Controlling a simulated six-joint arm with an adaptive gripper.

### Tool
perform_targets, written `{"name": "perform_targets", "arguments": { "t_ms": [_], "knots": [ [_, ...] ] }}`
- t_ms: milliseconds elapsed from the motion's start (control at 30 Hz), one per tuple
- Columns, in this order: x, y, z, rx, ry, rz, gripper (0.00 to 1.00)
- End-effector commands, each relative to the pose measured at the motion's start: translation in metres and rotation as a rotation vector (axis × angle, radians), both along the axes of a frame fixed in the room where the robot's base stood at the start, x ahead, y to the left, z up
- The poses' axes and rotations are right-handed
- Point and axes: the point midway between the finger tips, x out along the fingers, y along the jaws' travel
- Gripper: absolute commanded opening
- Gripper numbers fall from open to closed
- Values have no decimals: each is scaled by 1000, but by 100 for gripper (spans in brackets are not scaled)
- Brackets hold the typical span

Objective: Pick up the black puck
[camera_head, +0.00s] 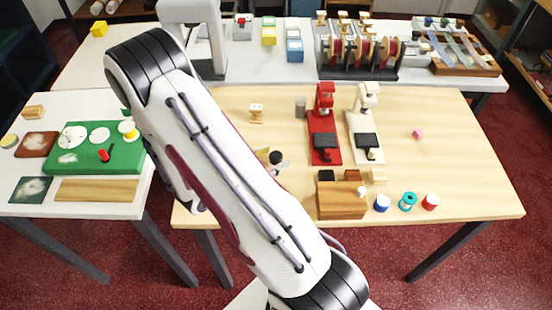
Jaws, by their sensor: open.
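A small dark round thing (276,157), which looks like the black puck, shows on the wooden table just right of my arm. Pale finger-like parts at its upper left and lower right look like the tips of my gripper (273,160), apart and open around or above it. Most of my gripper and wrist is hidden behind my upper arm. I cannot tell whether the fingers touch the dark thing or how high they are.
A red press (324,125) and a white press (366,125) stand to the right. A wooden block (340,203) and several spools, including a blue one (382,204), lie near the front edge.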

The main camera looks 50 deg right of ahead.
Motion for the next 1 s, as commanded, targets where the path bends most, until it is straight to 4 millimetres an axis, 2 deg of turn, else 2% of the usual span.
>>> {"name": "perform_targets", "arguments": {
  "t_ms": [200,233,367,400,767,1000],
  "knots": [
    [0,0,0,0,0,0,47],
    [0,0,0,0,0,0,44],
    [0,0,0,0,0,0,10],
    [0,0,0,0,0,0,9],
    [0,0,1,0,0,0,8],
    [0,0,8,0,-1,1,8]
  ]
}}
